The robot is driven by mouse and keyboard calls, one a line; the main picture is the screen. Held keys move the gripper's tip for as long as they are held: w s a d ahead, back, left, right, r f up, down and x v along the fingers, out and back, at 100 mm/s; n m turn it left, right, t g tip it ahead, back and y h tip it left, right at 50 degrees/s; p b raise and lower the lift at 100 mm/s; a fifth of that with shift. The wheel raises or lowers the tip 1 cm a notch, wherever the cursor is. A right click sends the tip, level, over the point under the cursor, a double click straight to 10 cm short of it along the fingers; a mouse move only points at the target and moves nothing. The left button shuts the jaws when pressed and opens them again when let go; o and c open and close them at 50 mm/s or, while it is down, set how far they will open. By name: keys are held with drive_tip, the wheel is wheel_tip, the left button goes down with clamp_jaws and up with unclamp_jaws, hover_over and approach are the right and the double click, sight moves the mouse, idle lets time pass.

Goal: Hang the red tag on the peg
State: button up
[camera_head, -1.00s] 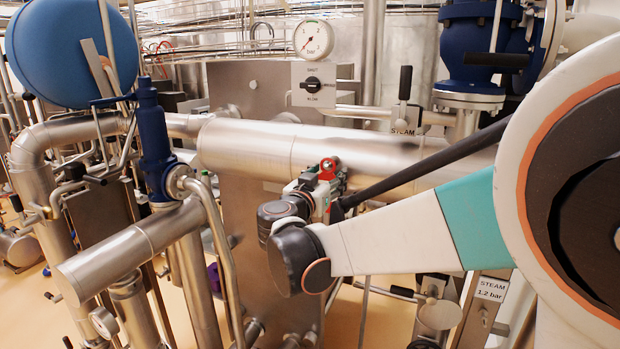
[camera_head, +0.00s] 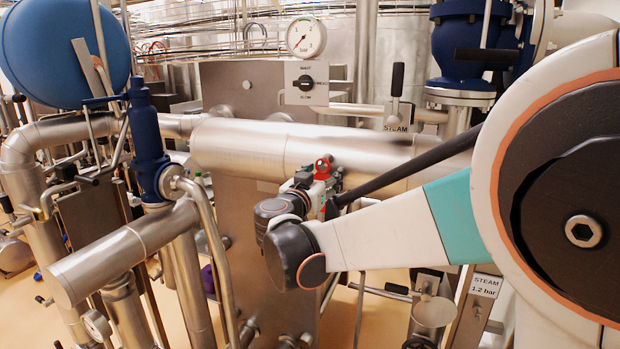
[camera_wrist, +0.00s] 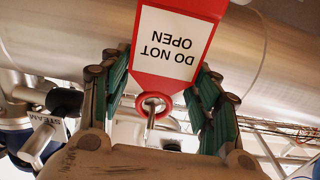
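The red tag (camera_wrist: 175,45) has a white face reading "DO NOT OPEN", upside down in the wrist view. Its narrow end has a round hole with a red rim. A metal pin, seemingly the peg (camera_wrist: 150,123), shows at this hole and points towards the camera; how deep it sits is unclear. My gripper (camera_wrist: 166,62) has its green-padded fingers against the tag's two side edges and appears shut on it. In the head view the tag's red end (camera_head: 322,167) shows small in front of the large pipe, beside my gripper (camera_head: 318,188), partly hidden by my wrist.
A thick steel pipe (camera_head: 250,148) runs behind the tag. A dial gauge (camera_head: 306,38) and a switch plate (camera_head: 305,83) stand above it. A blue valve (camera_head: 148,140) and pipework (camera_head: 130,250) crowd the left.

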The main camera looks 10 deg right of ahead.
drive_tip(key=shift+o, duration=0.8)
drive_tip(key=shift+r, duration=0.1)
